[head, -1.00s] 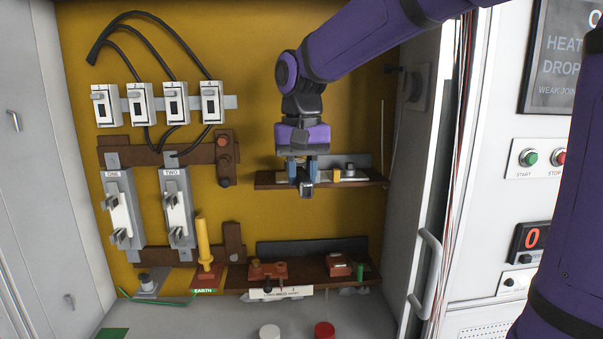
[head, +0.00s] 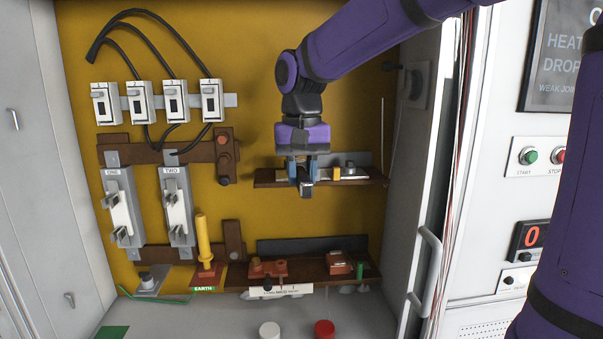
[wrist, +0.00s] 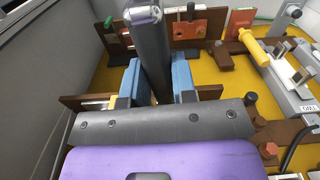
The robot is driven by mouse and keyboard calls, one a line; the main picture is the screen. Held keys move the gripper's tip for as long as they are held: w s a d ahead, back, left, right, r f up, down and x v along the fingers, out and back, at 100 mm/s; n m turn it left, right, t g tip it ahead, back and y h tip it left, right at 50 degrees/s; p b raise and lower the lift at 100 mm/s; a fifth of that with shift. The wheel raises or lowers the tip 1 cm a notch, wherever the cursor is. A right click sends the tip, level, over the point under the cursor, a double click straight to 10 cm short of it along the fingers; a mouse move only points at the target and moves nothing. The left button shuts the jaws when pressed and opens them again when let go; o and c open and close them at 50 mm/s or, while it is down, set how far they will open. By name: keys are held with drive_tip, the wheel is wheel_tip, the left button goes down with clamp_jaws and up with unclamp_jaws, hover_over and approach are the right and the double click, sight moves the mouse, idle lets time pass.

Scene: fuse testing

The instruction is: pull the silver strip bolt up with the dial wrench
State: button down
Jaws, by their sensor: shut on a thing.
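My gripper (head: 302,174) is in front of the upper brown shelf. Its blue fingers are shut on a dark grey tool, which I take for the dial wrench (head: 305,187). In the wrist view the tool (wrist: 151,50) stands between the fingers (wrist: 157,84), with a pale rounded end at the top of the picture. Its dial face cannot be made out. I cannot tell for sure which part is the silver strip bolt. A grey plate with a short round bolt (head: 147,283) is at the lower left, well apart from the gripper. Two copper-coloured blocks (head: 268,267) (head: 338,265) sit on the lower shelf.
The upper shelf (head: 270,180) holds small parts beside my gripper. The lower shelf (head: 240,277) has a white label. A yellow handle (head: 203,238) stands on the earth block. Switches line the left. White and red buttons (head: 324,330) are below. The cabinet's right wall is close.

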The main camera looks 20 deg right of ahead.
drive_tip(key=c, duration=0.8)
unclamp_jaws()
drive_tip(key=shift+c, duration=0.2)
wheel_tip(320, 180, up, 11)
